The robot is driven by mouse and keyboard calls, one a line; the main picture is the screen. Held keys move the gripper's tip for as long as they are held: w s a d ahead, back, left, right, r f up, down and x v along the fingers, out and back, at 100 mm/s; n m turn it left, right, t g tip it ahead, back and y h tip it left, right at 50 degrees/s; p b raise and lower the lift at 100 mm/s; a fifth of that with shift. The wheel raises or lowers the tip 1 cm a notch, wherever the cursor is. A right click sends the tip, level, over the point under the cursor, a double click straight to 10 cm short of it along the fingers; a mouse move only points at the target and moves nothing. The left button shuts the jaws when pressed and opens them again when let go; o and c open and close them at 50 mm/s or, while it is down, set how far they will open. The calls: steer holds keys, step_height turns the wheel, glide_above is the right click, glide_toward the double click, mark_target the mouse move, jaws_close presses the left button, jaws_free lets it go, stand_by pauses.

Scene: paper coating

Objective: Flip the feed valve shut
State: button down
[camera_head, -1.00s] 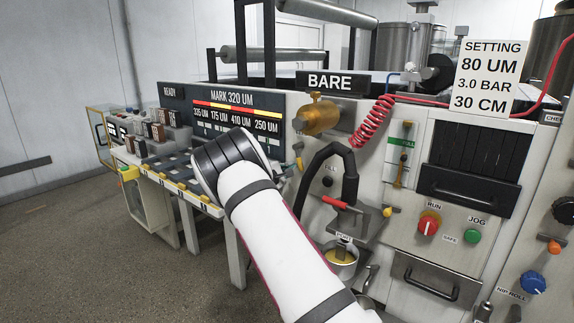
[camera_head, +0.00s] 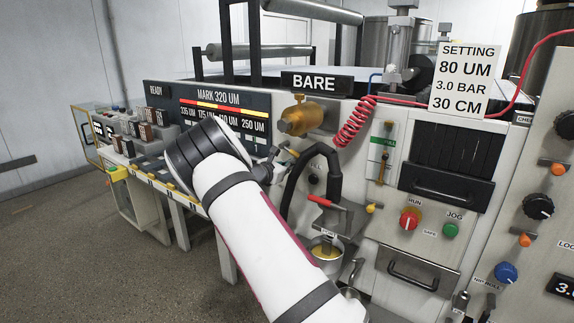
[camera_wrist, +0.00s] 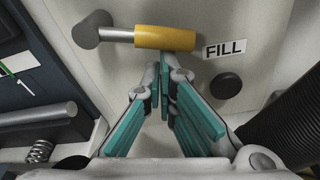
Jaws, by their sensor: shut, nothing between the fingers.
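A lever with a yellow grip (camera_wrist: 165,37) and a grey pivot knob sits on the pale machine panel beside the FILL label; in the wrist view it lies nearly level, pivot at left. It shows small in the head view (camera_head: 291,152). In the head view my arm hides most of the gripper.
A round black knob (camera_wrist: 225,86) is right of the fingers, and a ribbed black hose (camera_wrist: 287,125) runs further right. A grey bar (camera_wrist: 40,117) and a spring are at left. A red-handled tap (camera_head: 318,202) hangs above a small cup (camera_head: 326,250).

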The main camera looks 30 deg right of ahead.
steer(key=shift+s+d+r+n+p, duration=0.15)
steer(key=shift+s+r+n+p, duration=0.25)
steer(key=shift+r+n, duration=0.3)
steer(key=shift+s+r, duration=0.1)
steer(key=shift+s, duration=0.05)
stand_by(0.3)
